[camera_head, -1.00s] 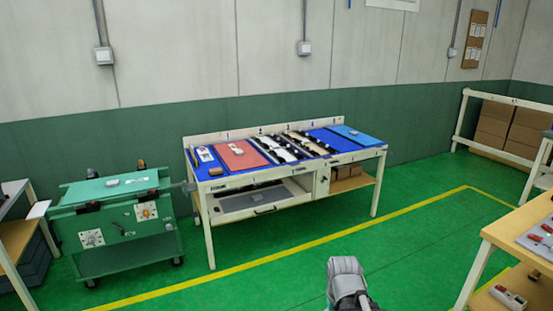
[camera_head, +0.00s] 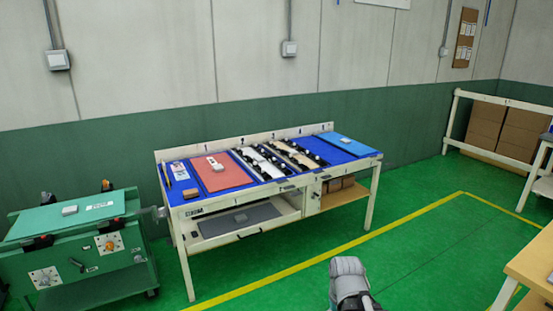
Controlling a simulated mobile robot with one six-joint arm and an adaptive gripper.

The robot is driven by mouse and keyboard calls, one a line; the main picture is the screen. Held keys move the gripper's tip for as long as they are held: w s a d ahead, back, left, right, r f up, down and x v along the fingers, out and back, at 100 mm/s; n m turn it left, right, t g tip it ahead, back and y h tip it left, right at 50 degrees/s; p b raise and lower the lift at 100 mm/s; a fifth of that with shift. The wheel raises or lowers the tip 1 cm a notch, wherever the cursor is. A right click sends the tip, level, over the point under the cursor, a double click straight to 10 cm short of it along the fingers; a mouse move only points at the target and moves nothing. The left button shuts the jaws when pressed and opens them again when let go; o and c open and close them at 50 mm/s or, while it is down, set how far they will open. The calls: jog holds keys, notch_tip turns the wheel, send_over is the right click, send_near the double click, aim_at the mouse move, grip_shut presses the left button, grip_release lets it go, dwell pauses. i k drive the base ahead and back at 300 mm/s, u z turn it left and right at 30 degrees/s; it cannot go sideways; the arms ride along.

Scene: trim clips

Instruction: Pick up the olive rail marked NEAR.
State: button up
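The cream workbench (camera_head: 176,218) stands ahead of me against the wall. Light-coloured rails (camera_head: 264,163) lie in black holders on its blue top, some white and some tan (camera_head: 299,155). At this distance I cannot tell which rail is olive, and I cannot read any NEAR mark. A grey rounded part of my own arm shows at the bottom, in front of the bench and well apart from it. My gripper's fingers do not show.
A red mat (camera_head: 222,177) and a blue mat (camera_head: 350,144) flank the rails. A green cart (camera_head: 105,238) stands left of the bench. A wooden-topped table (camera_head: 533,262) is at the right edge. Green floor with a yellow line (camera_head: 405,223) is clear before the bench.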

aim_at(280, 167)
jog(key=i, duration=1.7)
jog(key=u, duration=0.25)
jog(key=i, duration=2.05)
jog(key=u, duration=0.1)
